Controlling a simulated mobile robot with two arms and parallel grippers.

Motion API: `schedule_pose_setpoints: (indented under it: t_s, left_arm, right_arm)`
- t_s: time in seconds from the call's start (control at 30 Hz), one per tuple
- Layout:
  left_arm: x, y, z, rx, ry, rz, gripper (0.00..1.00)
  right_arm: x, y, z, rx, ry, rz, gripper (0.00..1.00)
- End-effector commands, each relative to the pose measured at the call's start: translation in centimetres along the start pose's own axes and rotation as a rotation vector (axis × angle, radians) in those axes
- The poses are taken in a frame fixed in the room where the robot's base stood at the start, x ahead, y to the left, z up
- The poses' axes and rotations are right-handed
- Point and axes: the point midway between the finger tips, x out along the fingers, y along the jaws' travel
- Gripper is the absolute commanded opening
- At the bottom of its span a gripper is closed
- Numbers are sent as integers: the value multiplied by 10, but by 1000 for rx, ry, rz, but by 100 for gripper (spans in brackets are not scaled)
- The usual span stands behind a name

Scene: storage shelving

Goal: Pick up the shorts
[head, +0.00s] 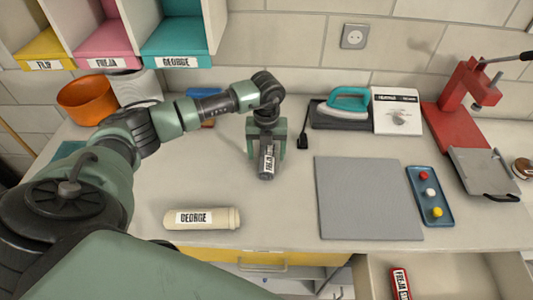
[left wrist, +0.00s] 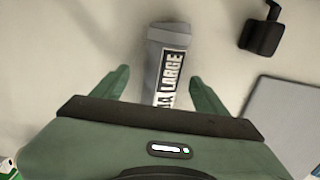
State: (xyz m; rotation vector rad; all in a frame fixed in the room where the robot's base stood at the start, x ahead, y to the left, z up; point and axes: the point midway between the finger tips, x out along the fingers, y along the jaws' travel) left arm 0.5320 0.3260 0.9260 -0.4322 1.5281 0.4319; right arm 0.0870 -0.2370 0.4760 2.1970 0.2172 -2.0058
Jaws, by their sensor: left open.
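In the head view the grey item (head: 267,174) shows just below my left gripper (head: 265,150). The left gripper is open, with one finger on each side of the item in the left wrist view (left wrist: 159,76). Its near end is hidden behind the gripper body. I cannot tell for sure that this is the shorts. A beige roll (head: 228,218) labelled "GEORGE" lies nearer the front edge. My right gripper is not in view.
A grey mat (head: 368,198) and blue tray (head: 430,196) lie to the right, with an iron (head: 346,103) and red press (head: 460,110) behind. An open drawer (head: 450,275) holds a red item. Labelled cubbies (head: 180,45) and an orange bowl (head: 86,98) stand at the back left.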

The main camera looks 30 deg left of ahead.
Motion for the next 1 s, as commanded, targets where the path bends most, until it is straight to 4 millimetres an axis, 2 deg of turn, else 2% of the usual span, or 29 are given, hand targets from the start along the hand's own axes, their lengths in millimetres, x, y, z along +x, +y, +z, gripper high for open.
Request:
schedule_pose_setpoints:
  t_s: [0.1, 0.33, 0.6, 0.87, 1.0]
  left_arm:
    - [10, 0, 0, 1, 1, 0, 74]
    - [12, 0, 0, 2, -1, -2, 74]
    - [11, 0, 0, 2, -1, -2, 0]
    - [10, 0, 0, 1, -1, -3, 0]
    - [2, -1, 1, 1, -2, -4, 0]
  right_arm:
    - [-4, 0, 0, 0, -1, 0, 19]
    - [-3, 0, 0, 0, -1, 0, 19]
    - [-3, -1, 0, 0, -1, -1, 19]
    - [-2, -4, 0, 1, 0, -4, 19]
    - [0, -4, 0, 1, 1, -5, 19]
